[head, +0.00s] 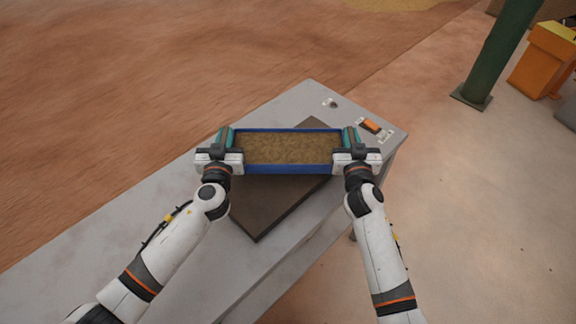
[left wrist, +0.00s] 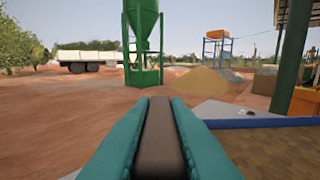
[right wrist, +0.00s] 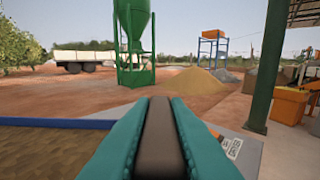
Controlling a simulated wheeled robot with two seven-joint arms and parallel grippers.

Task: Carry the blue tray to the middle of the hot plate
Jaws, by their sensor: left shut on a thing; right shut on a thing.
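The blue tray (head: 288,169), filled with brown granular material, is level between my two grippers. My left gripper (head: 225,137) is shut on its left end, and my right gripper (head: 351,137) is shut on its right end. In each wrist view the teal fingers close on a brown handle bar; the blue rim also shows in the left wrist view (left wrist: 262,122) and the right wrist view (right wrist: 55,123). The dark hot plate (head: 262,212) lies under the tray, which hides much of its far part. I cannot tell whether the tray touches it.
The plate lies on a grey bench (head: 180,215) set at a slant. An orange switch (head: 370,125) and a small round fitting (head: 332,103) are at its far right end. A green post (head: 500,50) and orange machine (head: 545,60) stand beyond, to the right.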

